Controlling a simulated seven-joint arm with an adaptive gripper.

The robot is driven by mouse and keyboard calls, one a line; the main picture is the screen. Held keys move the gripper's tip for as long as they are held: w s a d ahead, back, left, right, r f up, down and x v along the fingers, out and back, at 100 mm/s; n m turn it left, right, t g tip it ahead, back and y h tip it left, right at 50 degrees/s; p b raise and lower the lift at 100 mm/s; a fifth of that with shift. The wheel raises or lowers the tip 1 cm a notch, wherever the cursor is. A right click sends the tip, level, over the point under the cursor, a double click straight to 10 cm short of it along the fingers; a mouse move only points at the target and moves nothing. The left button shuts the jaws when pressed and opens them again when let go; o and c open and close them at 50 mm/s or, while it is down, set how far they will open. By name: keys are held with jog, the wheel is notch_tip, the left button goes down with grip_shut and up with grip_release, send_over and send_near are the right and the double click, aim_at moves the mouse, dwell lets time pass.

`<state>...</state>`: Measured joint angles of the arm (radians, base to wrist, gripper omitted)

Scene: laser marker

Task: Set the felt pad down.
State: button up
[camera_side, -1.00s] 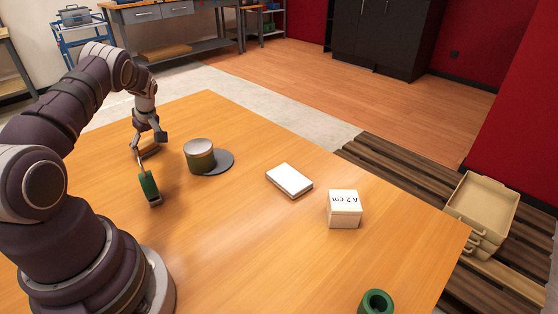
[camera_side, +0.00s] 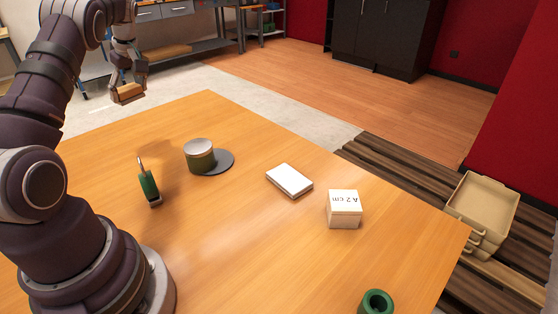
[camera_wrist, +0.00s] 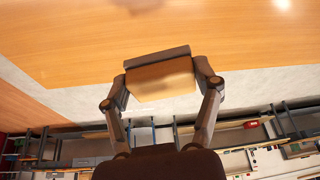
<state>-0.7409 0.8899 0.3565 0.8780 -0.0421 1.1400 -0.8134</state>
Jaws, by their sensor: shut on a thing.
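The felt pad (camera_side: 129,94) is a small block with a wood-coloured body; in the wrist view the pad (camera_wrist: 160,83) also shows a dark grey layer along one long side. My gripper (camera_side: 127,88) is shut on it and holds it in the air, above the table's far left part in the side view. In the wrist view my gripper (camera_wrist: 161,86) has one finger at each short end of the pad. The table (camera_side: 240,240) is wooden, with no contact between it and the pad.
A white pad-like block (camera_side: 289,180), a white box (camera_side: 344,209) and a green ring (camera_side: 376,303) lie rightward. The table's front middle is clear.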

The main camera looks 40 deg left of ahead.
jog(key=w+d+m+t+h, duration=0.1)
jog(key=w+d+m+t, duration=0.1)
jog(key=w+d+m, duration=0.4)
jog(key=w+d+m+t, duration=0.25)
jog(key=d+m, duration=0.25)
jog(key=d, duration=0.3)
jog(key=w+d+m+t+h, duration=0.1)
jog(key=w+d+m+h, duration=0.2)
jog(key=d+m, duration=0.8)
jog(key=m+g+h, duration=0.5)
jog(key=m, duration=1.2)
send_over(283, 307)
jog(key=a, duration=0.1)
jog(key=shift+n+t, duration=0.25)
jog(key=shift+n, duration=0.05)
notch_tip(283, 307, down, 15)
jog(key=shift+a+r, duration=0.1)
jog(key=shift+r, duration=0.05)
